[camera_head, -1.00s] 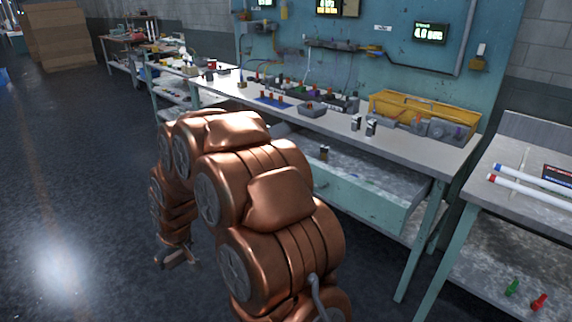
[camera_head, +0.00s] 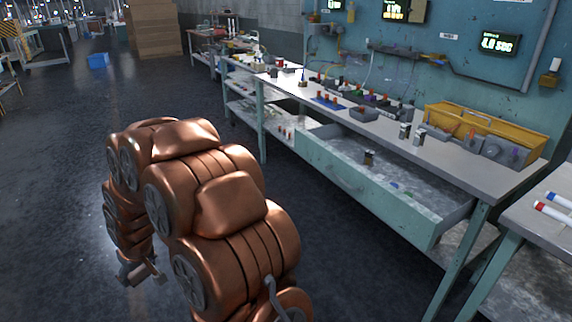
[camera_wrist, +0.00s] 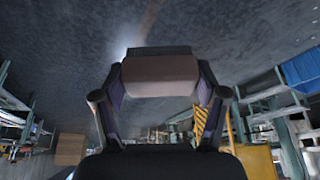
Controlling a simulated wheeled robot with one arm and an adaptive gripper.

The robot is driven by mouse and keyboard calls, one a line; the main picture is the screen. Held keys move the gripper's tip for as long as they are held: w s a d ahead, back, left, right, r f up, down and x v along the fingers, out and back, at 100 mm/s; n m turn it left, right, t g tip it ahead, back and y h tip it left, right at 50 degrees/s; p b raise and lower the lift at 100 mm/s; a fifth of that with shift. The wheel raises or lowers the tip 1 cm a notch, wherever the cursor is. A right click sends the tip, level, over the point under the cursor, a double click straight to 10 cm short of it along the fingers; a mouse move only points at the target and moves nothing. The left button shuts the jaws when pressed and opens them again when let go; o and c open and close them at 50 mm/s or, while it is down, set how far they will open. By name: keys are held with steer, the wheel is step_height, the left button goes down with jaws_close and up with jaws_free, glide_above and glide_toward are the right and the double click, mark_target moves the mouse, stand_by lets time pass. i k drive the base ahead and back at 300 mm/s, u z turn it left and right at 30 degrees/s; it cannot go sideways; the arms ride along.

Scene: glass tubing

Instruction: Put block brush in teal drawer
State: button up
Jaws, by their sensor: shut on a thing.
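My gripper (camera_head: 140,274) hangs low over the floor at the lower left of the head view, in front of the workbench and left of the drawer. In the wrist view my gripper (camera_wrist: 160,95) is shut on a block brush (camera_wrist: 160,76), a brown block with a dark strip along its far edge. The brush is held across between the two fingers. The teal drawer (camera_head: 345,180) is pulled open below the bench top.
The bench top (camera_head: 450,160) holds a yellow bin (camera_head: 475,127), grey bins and small bottles. A second table with white tubes (camera_head: 553,208) stands at the right. Cardboard boxes (camera_head: 153,28) stand at the back. The floor (camera_head: 60,170) left of my arm is clear.

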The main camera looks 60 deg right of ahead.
mark_target(371, 170)
steer(key=k, duration=1.1)
steer(key=z, duration=1.45)
steer(key=i, duration=0.65)
